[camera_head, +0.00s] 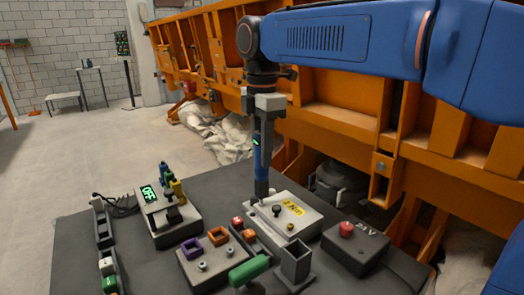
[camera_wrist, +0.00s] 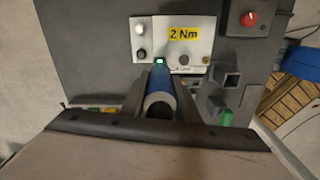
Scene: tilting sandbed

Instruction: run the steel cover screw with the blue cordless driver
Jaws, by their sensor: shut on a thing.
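My gripper (camera_head: 265,122) is shut on the blue cordless driver (camera_head: 260,163) and holds it upright, pointing down. In the wrist view the driver (camera_wrist: 160,82) lies between the two fingers, with a small green light lit on it. Its lower end is over the left back part of a light grey box (camera_head: 268,231) with a yellow "2 Nm" label (camera_head: 293,208). Several small screws or knobs show on the box's face in the wrist view, one of them a dark-centred one (camera_wrist: 141,55). The driver's tip and any screw beneath it are hidden, so contact cannot be told.
A unit with a green "OFF" display (camera_head: 149,192) stands left. A red-button box (camera_head: 346,229) is right. An orange frame (camera_head: 340,115) rises behind.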

